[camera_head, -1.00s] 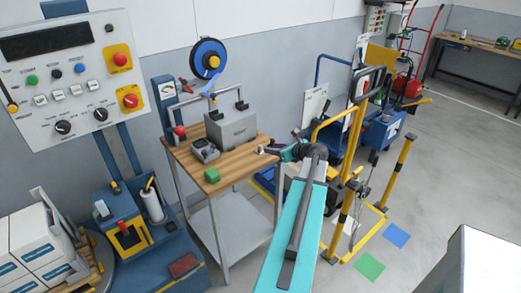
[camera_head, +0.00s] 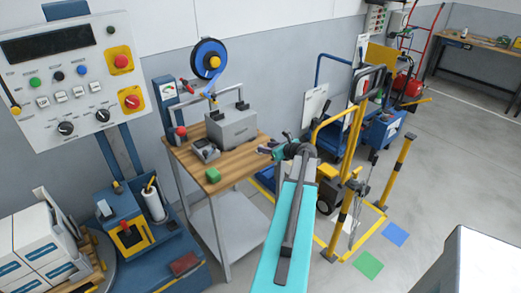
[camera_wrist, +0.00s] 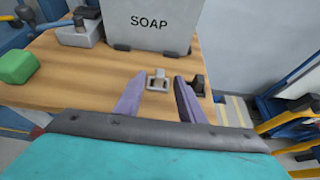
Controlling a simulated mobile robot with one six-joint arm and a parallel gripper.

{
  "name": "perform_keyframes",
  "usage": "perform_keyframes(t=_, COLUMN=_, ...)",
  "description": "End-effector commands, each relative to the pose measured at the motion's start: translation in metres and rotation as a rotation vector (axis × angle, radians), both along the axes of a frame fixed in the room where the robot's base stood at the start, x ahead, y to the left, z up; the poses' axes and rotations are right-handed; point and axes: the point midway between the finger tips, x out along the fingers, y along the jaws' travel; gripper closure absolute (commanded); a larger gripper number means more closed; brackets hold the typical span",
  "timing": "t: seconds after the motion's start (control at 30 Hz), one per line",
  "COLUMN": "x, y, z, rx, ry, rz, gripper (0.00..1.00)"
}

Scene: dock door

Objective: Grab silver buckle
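The silver buckle (camera_wrist: 158,80) lies on the wooden table top (camera_wrist: 75,85), in front of a grey box marked SOAP (camera_wrist: 150,24). My gripper (camera_wrist: 158,90) is open, its two fingers pointing toward the buckle. In the wrist view the buckle appears between the fingertips, nearer the left one; I cannot tell whether either touches it. In the head view my gripper (camera_head: 268,151) is at the right edge of the table, and the buckle cannot be made out there.
A small black object (camera_wrist: 198,85) stands just right of the right finger. A green block (camera_head: 213,174) and a grey device (camera_head: 205,150) are farther left on the table. Yellow posts and rails (camera_head: 351,200) stand right of my arm.

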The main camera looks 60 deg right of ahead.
Motion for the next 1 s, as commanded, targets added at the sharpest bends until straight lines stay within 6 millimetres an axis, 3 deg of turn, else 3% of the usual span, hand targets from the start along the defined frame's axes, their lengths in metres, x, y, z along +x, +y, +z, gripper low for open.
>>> perform_keyframes(t=0.33, x=0.028, y=-0.01, z=-0.012, rx=0.0, ry=0.001, rz=0.0, gripper=0.64)
perform_keyframes(t=0.97, x=0.028, y=-0.01, z=-0.014, rx=0.0, ry=0.0, rz=-0.001, gripper=0.64)
perform_keyframes(t=1.0, x=0.028, y=-0.01, z=-0.014, rx=0.0, ry=0.0, rz=-0.001, gripper=0.71)
